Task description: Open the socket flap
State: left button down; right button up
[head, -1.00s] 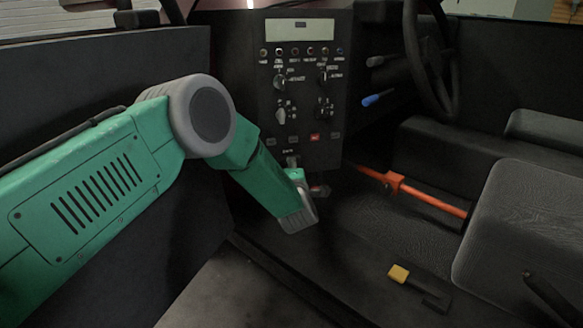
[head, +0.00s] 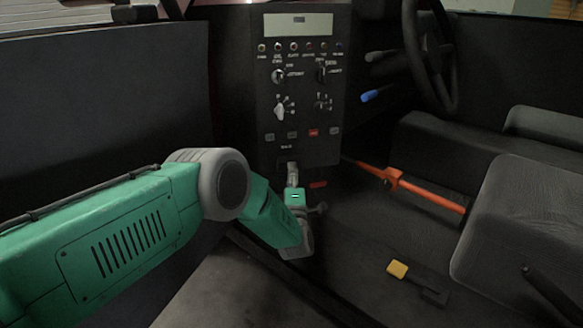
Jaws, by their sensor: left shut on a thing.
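The dark control panel (head: 305,110) stands upright in the middle of the head view. My left gripper (head: 292,170) is at the lower edge of this panel, just below a small label. It is shut on a small part there, which fits the socket flap. The flap itself is hidden behind the fingers, so its angle cannot be told. My right gripper is not in view.
An orange-red bar (head: 430,198) runs across the floor to the right. A pedal-like lever with a yellow end (head: 398,269) lies in front. A seat (head: 520,225) and a steering wheel (head: 430,60) are on the right. A blue-tipped stalk (head: 372,96) sticks out beside the panel.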

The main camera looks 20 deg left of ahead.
pick_arm(q)
jog(key=shift+s+f+m+t, duration=0.25)
jog(key=shift+f+t, duration=0.35)
jog(key=shift+t, duration=0.3)
jog(key=shift+w+d, duration=0.1)
